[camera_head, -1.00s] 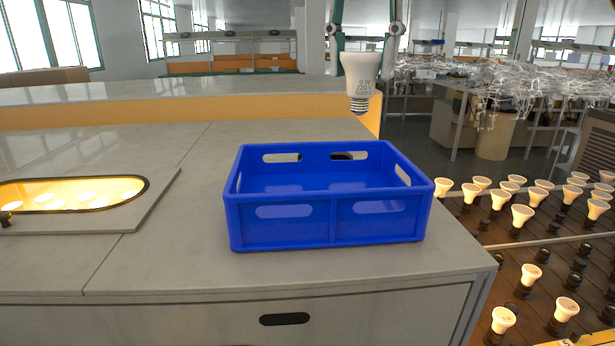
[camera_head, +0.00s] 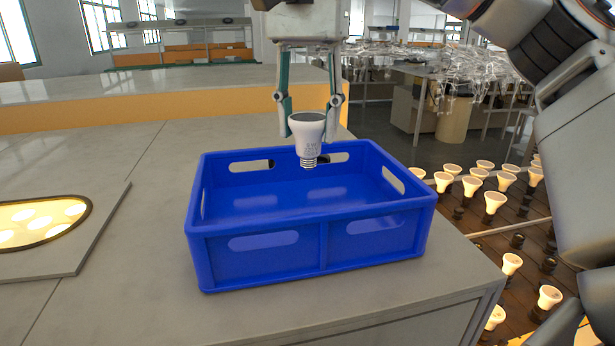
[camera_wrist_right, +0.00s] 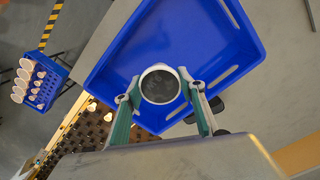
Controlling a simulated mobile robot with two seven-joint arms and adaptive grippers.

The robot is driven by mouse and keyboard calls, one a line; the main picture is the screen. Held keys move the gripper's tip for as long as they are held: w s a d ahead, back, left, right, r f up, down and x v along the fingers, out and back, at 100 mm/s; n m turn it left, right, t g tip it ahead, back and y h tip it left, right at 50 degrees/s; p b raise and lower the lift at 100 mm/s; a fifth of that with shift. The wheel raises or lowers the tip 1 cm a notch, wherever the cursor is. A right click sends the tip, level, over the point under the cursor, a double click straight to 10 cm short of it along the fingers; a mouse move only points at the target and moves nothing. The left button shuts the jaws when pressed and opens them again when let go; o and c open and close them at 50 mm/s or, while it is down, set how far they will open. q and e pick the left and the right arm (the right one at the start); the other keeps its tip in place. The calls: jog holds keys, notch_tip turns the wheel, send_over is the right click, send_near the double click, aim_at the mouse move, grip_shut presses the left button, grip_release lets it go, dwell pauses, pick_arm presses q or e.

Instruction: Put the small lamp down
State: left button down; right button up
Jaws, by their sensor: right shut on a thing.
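The small lamp (camera_head: 308,138) is a white bulb with a metal screw base pointing down. My right gripper (camera_head: 308,122) is shut on its wide upper end and holds it upright above the back part of the blue crate (camera_head: 262,262). The lamp hangs clear of the crate floor. In the right wrist view the round top of the lamp (camera_wrist_right: 160,85) sits between the fingertips of the gripper (camera_wrist_right: 160,92), with the blue crate (camera_wrist_right: 205,45) below. The crate looks empty. My left gripper is not in view.
The crate stands on a grey worktop (camera_head: 120,255) near its right edge. A lit oval opening (camera_head: 40,222) is at the left. At the right, a rack (camera_head: 500,225) carries several glowing lamps. A second blue crate with lamps (camera_wrist_right: 38,85) shows in the right wrist view.

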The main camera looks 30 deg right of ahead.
aim_at(308, 170)
notch_tip(308, 170, down, 9)
jog(key=shift+f, duration=0.15)
dwell(0.4)
jog(key=shift+f, duration=0.15)
jog(key=o, duration=1.1)
notch_tip(308, 170, up, 12)
jog(key=shift+r, duration=0.15)
